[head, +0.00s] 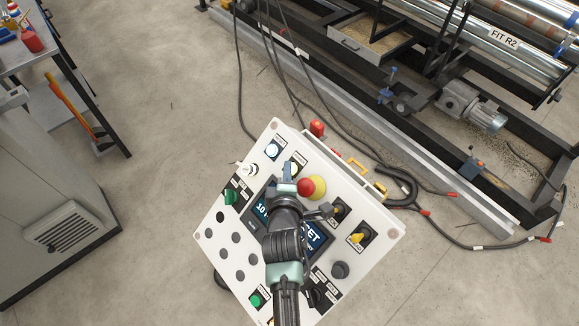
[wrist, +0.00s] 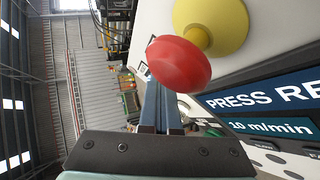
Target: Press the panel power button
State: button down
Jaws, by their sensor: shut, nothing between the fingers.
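The white control panel (head: 212,240) stands tilted below the machine in the head view. My gripper (head: 287,170) is shut and empty over the panel's upper part, and contact is unclear. Its blue fingers (wrist: 160,106) lie together in the wrist view. The red mushroom button (head: 306,187) on a yellow base is just right of them; it looms large in the wrist view (wrist: 178,63).
My arm covers part of the panel screen (wrist: 265,100), which reads "PRESS RE…". A green switch (head: 231,196), yellow knob (head: 357,238) and green button (head: 256,300) are around it. Cables (head: 400,180) run behind the panel. A grey cabinet (head: 50,210) stands left, with open floor between.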

jog(key=shift+s+a+r+p, duration=0.4)
jog(key=shift+r+p, duration=0.1)
jog(key=shift+r, duration=0.1)
jog(key=shift+w, duration=0.1)
jog(key=shift+s+a+r+p, duration=0.3)
jog(key=shift+a+r+p, duration=0.15)
jog(key=shift+r, duration=0.2)
jog(key=shift+s+a+r+p, duration=0.35)
jog(key=shift+a+r+p, duration=0.05)
jog(key=shift+r, duration=0.2)
jog(key=shift+s+a+r+p, duration=0.3)
jog(key=shift+a+r+p, duration=0.15)
jog(key=shift+r, duration=0.2)
